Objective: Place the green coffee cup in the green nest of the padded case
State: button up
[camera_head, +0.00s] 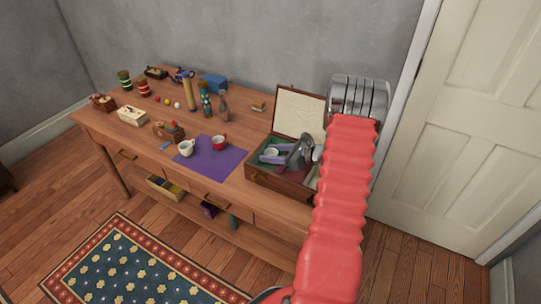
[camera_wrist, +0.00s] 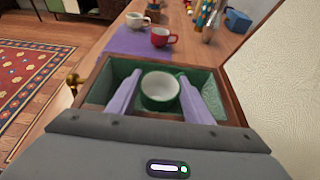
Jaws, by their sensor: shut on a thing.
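The green coffee cup (camera_wrist: 160,101), with a white inside, is between the two pale purple fingers of my gripper (camera_wrist: 159,80) in the wrist view. My gripper (camera_head: 271,154) is shut on it. The cup is upright, within the outline of the green-lined nest (camera_wrist: 118,68) of the padded case. I cannot tell if its base touches the lining. The open wooden case (camera_head: 274,182) stands at the table's right end, with its lid (camera_head: 299,112) raised behind. My gripper and arm hide part of its right side.
A white cup (camera_head: 186,149) and a red cup (camera_head: 219,143) stand on a purple cloth (camera_head: 215,165) left of the case. Several boxes, bottles and small balls fill the table's back and left. A wall and a white door (camera_head: 470,120) lie behind and right.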

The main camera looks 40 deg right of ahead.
jog(key=shift+s+a+f, duration=0.1)
jog(key=shift+s+f, duration=0.15)
jog(key=shift+f, duration=0.55)
jog(key=o, duration=1.1)
jog(key=shift+a+f, duration=0.1)
jog(key=shift+c, duration=0.2)
jog(key=shift+r, duration=0.7)
jog(key=v, duration=1.2)
jog(key=shift+w+r, duration=0.15)
jog(key=shift+r, duration=0.1)
jog(key=shift+w, duration=0.1)
